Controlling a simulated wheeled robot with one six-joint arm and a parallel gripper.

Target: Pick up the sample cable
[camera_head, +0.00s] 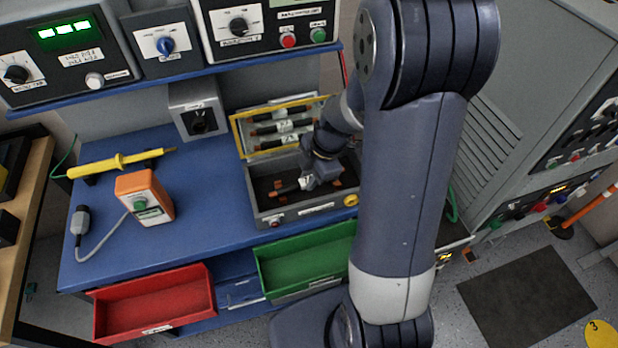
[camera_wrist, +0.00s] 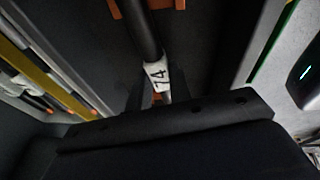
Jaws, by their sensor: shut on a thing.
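The sample cable (camera_wrist: 145,40) is dark with a white tag (camera_wrist: 157,75) that reads "74" as it shows in the wrist view. It runs up from my gripper (camera_wrist: 152,98) toward orange clips at the top edge. In the head view the cable's white tag (camera_head: 305,182) shows inside a grey open case (camera_head: 283,214) on the blue bench. My gripper (camera_head: 312,184) reaches down into this case and is shut on the cable. The fingertips are partly hidden by the gripper body. I cannot tell whether the cable is clear of the case floor.
The case's yellow-edged rack (camera_head: 240,137) holds several tagged cables. An orange tester (camera_head: 146,196) and a yellow probe (camera_head: 115,163) lie on the bench (camera_head: 205,235). A red drawer (camera_head: 155,303) and a green drawer (camera_head: 305,262) stand open in front. Instrument boxes (camera_head: 265,30) overhang behind.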

